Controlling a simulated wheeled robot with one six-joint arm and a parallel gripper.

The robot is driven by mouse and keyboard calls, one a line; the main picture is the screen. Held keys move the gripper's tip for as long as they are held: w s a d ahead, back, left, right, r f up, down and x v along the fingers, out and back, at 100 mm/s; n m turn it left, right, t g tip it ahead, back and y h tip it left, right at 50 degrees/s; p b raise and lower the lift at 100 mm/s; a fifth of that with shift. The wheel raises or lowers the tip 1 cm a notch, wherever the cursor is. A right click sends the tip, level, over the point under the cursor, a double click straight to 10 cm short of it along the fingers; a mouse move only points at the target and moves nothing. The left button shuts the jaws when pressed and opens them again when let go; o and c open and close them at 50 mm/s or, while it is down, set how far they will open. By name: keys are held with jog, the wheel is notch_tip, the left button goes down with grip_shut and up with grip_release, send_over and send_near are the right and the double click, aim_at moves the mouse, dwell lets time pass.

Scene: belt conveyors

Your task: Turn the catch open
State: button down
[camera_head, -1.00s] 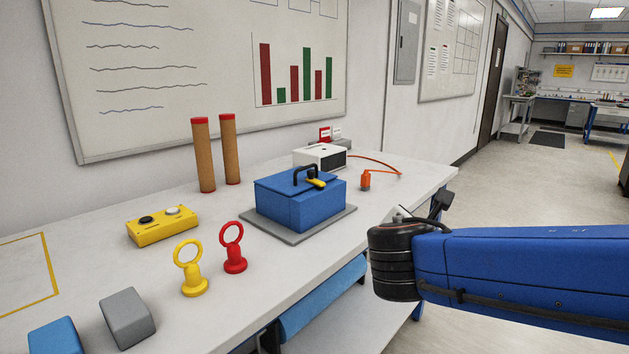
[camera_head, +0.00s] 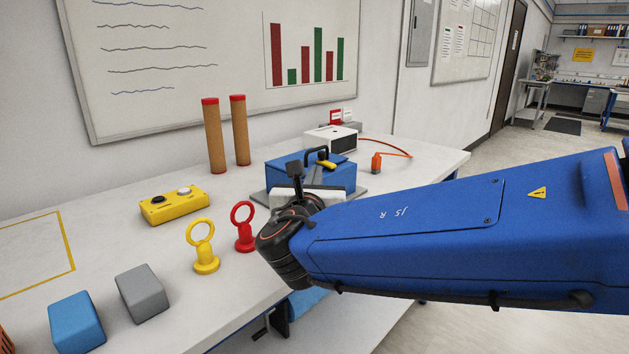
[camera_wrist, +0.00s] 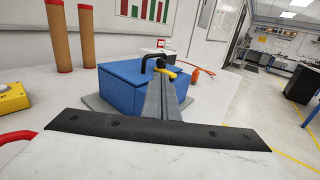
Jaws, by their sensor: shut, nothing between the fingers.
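The blue box (camera_head: 335,178) stands on a grey base plate on the bench, with a black handle (camera_head: 312,156) on its lid. The yellow catch (camera_head: 326,164) lies at the lid's front edge; it also shows in the wrist view (camera_wrist: 167,73), just beyond my fingertips. My gripper (camera_wrist: 161,82) is shut and empty, its fingers pointing at the front of the box. In the head view my gripper and wrist cover the box's lower front. The fingers hide part of the box front in the wrist view, and I cannot tell whether they touch the catch.
A red ring post (camera_head: 244,228) and a yellow ring post (camera_head: 206,250) stand left of my wrist. A yellow button box (camera_head: 175,205) and two brown tubes (camera_head: 214,138) stand behind. An orange plug (camera_head: 376,162) and a white unit (camera_head: 330,139) are beyond the box.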

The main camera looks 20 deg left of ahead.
aim_at(323, 156)
jog(key=x, duration=0.9)
jog(key=shift+w+a+m+h, duration=0.15)
jog(key=shift+m+h, duration=0.25)
jog(key=shift+h, duration=0.2)
jog(key=shift+a+m+h, duration=0.2)
jog(key=shift+m+h, duration=0.2)
jog(key=shift+h, duration=0.2)
jog(key=shift+w+a+m+h, duration=0.15)
jog(key=shift+m+h, duration=0.55)
jog(key=shift+h, duration=0.4)
jog(key=shift+w+d+m+h, duration=0.15)
jog(key=shift+m+h, duration=0.55)
jog(key=shift+h, duration=0.4)
jog(key=shift+a, duration=0.1)
